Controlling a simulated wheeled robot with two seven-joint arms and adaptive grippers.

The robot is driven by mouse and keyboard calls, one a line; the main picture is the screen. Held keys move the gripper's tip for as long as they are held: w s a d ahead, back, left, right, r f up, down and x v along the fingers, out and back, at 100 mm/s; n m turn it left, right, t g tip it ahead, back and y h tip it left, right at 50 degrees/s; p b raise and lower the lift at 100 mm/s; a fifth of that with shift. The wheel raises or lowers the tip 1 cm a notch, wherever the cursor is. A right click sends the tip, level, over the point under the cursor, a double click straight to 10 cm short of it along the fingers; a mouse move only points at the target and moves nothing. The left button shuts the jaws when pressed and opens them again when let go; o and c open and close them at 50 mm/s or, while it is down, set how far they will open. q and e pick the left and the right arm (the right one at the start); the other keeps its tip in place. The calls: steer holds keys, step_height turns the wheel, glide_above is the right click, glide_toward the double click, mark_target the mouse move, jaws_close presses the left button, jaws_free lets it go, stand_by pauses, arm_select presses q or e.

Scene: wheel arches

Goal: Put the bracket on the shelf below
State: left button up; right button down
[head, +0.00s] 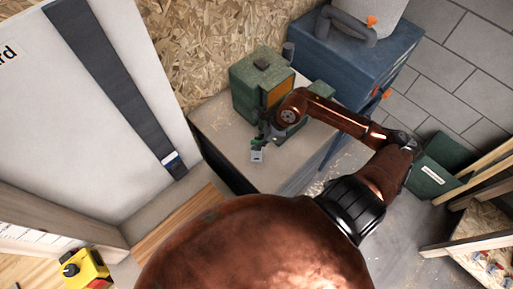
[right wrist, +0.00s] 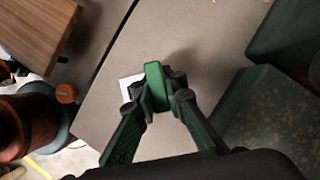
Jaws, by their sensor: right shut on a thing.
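My right gripper (head: 264,142) is over the front part of the grey bench top (head: 215,125) in the head view. In the right wrist view its two fingers (right wrist: 160,98) are shut on a small bright green piece (right wrist: 155,78), which I take for the bracket. A pale plate (head: 257,156) shows just below the fingertips; it also shows behind the green piece in the right wrist view (right wrist: 128,84). I cannot tell whether it belongs to the bracket, or whether the bracket touches the bench. No shelf below the bench top is clearly visible. My left gripper is not in view.
A green machine (head: 258,80) stands at the back of the bench, close to my right gripper. A white board (head: 90,110) is at left. A dark green box (head: 435,165) is at right.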

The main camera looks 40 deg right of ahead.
steer(key=shift+w+f, duration=0.1)
steer(key=shift+f, duration=1.45)
steer(key=shift+f, duration=0.1)
steer(key=shift+f, duration=0.15)
steer(key=c, duration=2)
jaws_free()
steer(key=shift+o, duration=0.2)
